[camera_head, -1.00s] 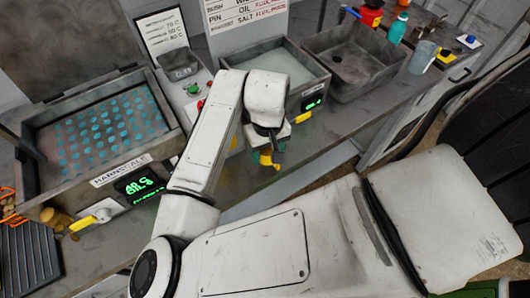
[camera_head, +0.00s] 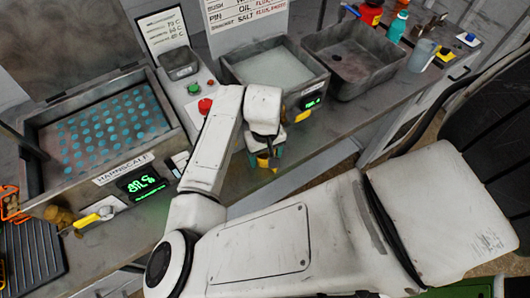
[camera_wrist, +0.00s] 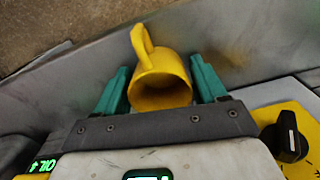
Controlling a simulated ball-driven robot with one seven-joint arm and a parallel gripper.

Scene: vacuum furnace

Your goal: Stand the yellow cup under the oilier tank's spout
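My gripper (camera_wrist: 165,88) has teal fingers on both sides of the yellow cup (camera_wrist: 160,75), seemingly shut on it. The cup's mouth faces the wrist camera and its handle points up in that view. The right tank (camera_head: 318,84) holds pale liquid and has a yellow tap part (camera_head: 302,116). The display readings are hard to read.
A red button (camera_head: 205,106) sits on a panel between the tanks. An empty grey basin (camera_head: 350,64) stands right of the right tank. Bottles and a clear jug (camera_head: 422,55) are at the far right. A black rack (camera_head: 32,255) lies lower left. A black knob (camera_wrist: 290,137) shows near my gripper.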

